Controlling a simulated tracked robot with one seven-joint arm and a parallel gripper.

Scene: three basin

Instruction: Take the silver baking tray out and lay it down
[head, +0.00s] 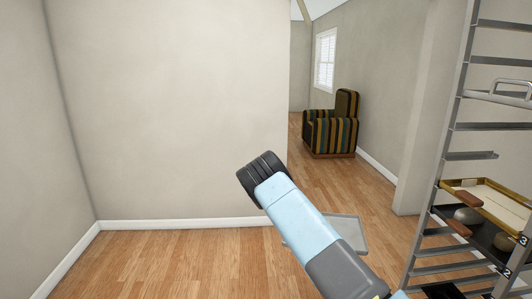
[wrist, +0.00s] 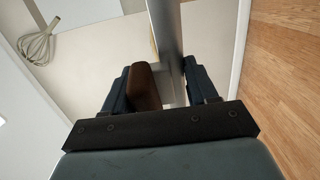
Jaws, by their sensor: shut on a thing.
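In the head view, my arm reaches from the bottom right toward the middle, and its own body hides my gripper's fingers. A pale grey flat panel, which looks like the silver baking tray (head: 347,232), shows partly from behind the arm above the floor. In the wrist view, my gripper (wrist: 158,88) has its two dark fingers close around a brown handle (wrist: 146,88) and a grey metal strip. The strip, seen nearly edge-on, looks like part of the silver baking tray (wrist: 166,35). Most of the tray is hidden or out of view.
A metal rack (head: 440,170) stands at the right. It holds a gold-rimmed tray (head: 490,197) with brown handles and a dark tray (head: 485,236) with round items. Wooden floor (head: 180,260) lies clear at the left below bare walls. A striped armchair (head: 331,128) stands far back.

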